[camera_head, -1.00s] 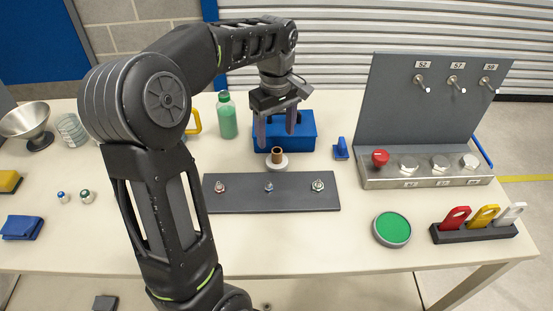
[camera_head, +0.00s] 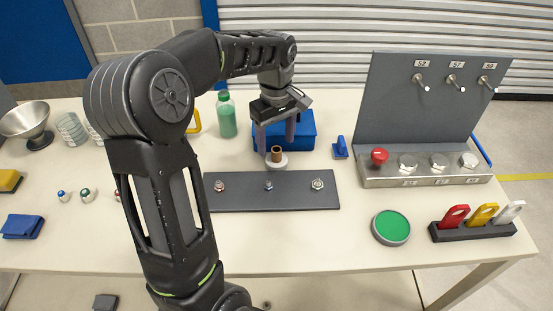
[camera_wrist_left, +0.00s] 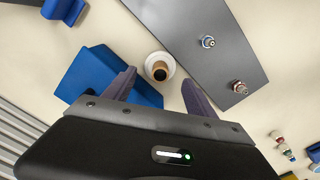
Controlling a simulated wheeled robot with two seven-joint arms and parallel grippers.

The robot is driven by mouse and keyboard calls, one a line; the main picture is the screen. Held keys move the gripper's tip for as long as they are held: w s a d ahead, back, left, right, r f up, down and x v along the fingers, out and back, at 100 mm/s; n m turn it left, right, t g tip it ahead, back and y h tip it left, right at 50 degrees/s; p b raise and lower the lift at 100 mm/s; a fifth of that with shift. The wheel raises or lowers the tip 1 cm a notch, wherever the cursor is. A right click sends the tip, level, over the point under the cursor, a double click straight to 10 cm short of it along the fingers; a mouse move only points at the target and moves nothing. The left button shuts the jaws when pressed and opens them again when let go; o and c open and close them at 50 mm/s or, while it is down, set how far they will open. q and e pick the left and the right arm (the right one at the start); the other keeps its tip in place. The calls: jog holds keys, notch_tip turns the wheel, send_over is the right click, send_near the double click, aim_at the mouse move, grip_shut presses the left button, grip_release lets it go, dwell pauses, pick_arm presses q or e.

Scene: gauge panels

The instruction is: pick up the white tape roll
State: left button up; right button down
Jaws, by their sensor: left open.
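The white tape roll (camera_head: 277,164) lies on the table behind the dark grey plate, with a brown cylinder (camera_head: 277,152) standing up at its middle. In the left wrist view the white roll (camera_wrist_left: 151,76) shows as a white ring around the brown cylinder's dark top. My left gripper (camera_head: 276,143) is open, pointing down just above and behind the roll. In the left wrist view its two fingertips (camera_wrist_left: 160,80) lie on either side of the roll, with nothing between them held. My right gripper is in neither view.
A blue bin (camera_head: 307,130) stands close behind the roll, next to my fingers. The grey plate (camera_head: 245,193) with several bolts lies in front. A green bottle (camera_head: 227,116) stands left, a small blue item (camera_head: 340,149) right.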

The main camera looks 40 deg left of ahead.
aim_at(276, 149)
pick_arm(q)
notch_tip(276, 149, down, 5)
jog(key=shift+d+r+p, duration=0.1)
jog(key=shift+r+p, duration=0.05)
jog(key=shift+p, duration=0.2)
jog(key=shift+c, duration=0.3)
jog(key=c, duration=1.1)
